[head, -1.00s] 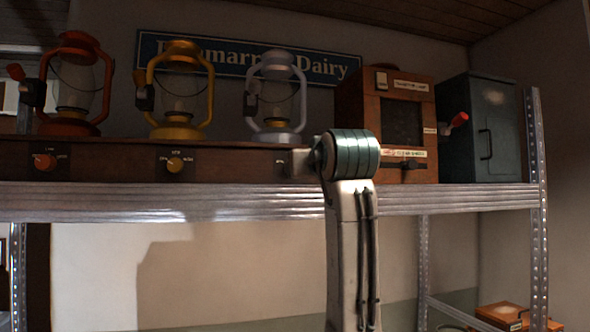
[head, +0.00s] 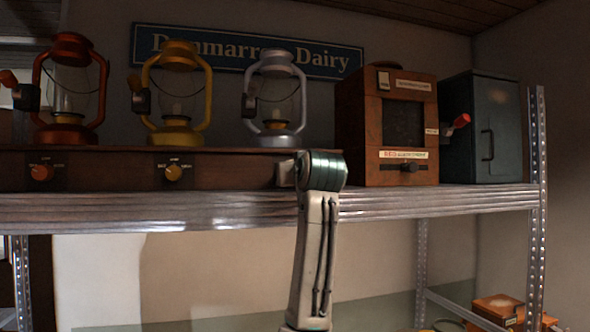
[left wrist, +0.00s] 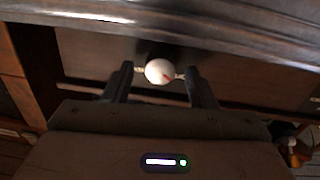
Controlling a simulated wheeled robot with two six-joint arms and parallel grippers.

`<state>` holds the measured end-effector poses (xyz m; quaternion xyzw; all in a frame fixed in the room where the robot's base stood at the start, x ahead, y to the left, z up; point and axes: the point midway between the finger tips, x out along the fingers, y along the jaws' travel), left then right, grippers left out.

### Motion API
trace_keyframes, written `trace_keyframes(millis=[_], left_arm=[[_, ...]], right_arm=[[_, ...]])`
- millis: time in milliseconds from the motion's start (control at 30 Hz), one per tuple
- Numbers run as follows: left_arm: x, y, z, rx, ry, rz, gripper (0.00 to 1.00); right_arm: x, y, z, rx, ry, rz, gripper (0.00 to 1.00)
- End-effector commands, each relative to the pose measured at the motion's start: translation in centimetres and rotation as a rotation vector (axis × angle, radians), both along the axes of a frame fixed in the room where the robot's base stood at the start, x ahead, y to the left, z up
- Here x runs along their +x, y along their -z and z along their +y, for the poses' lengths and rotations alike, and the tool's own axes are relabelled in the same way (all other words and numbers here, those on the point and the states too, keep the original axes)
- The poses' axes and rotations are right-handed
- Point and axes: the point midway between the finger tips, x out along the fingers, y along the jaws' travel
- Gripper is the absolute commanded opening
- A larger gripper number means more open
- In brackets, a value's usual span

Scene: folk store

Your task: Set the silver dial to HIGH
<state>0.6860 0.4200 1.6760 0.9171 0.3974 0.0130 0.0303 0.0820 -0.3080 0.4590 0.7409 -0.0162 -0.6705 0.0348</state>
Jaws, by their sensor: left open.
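The silver dial (left wrist: 159,70) shows in the left wrist view as a pale round knob with a small reddish mark. It is on the dark wooden front board. My left gripper (left wrist: 158,74) is open, with one finger on each side of the dial. I cannot tell whether the fingers touch it. In the head view my left arm stands in front of the board below the silver lantern (head: 275,95), and the dial and fingertips are hidden there. The HIGH marking is not readable. My right gripper is not in view.
Along the same board are an orange dial (head: 41,172) and a yellow dial (head: 174,172), under the red lantern (head: 68,90) and yellow lantern (head: 177,95). A wooden box (head: 387,125) and a grey-green metal cabinet (head: 492,130) stand to the right on the metal shelf (head: 150,210).

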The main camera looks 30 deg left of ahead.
Motion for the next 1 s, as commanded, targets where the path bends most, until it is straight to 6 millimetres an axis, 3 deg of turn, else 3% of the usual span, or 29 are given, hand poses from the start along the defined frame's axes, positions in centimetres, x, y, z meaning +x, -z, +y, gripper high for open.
trace_keyframes(millis=[167,300,400,767,1000], left_arm=[[0.00,0.05,-0.02,0.000,0.000,0.000,0.50],[-0.01,0.04,-0.03,0.000,0.000,0.000,0.22],[-0.02,0.03,-0.04,0.000,0.000,0.000,0.07],[-0.01,0.06,-0.06,0.039,0.000,0.044,0.07],[0.03,0.10,-0.08,0.142,0.001,0.166,0.07]], right_arm=[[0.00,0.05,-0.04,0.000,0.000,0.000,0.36],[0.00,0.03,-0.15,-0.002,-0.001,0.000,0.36],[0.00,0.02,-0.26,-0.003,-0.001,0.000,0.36],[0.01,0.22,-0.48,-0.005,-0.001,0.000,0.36],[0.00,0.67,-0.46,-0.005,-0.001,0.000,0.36]])
